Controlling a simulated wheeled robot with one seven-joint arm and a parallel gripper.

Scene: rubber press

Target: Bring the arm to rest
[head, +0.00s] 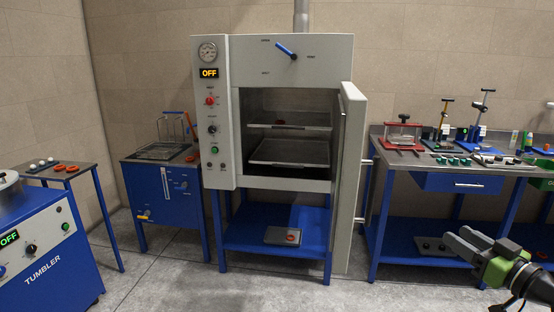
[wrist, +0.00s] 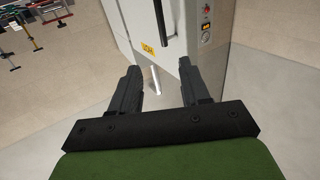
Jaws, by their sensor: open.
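My gripper (head: 462,242) is at the lower right of the head view, in front of the workbench's lower shelf, with my arm coming in from the right edge. In the wrist view my gripper (wrist: 160,85) has its two dark fingers apart, with nothing between them. Beyond the fingers, the wrist view shows a pale cabinet (wrist: 140,30) with a dark handle and a yellow label, clear of the fingertips. No held object shows.
The oven (head: 270,55) stands in the middle, its door (head: 349,180) open, its display reading OFF. The workbench (head: 470,172) with tools is on the right. The blue tumbler (head: 50,262) and a blue bath unit (head: 162,195) are on the left. The front middle floor is clear.

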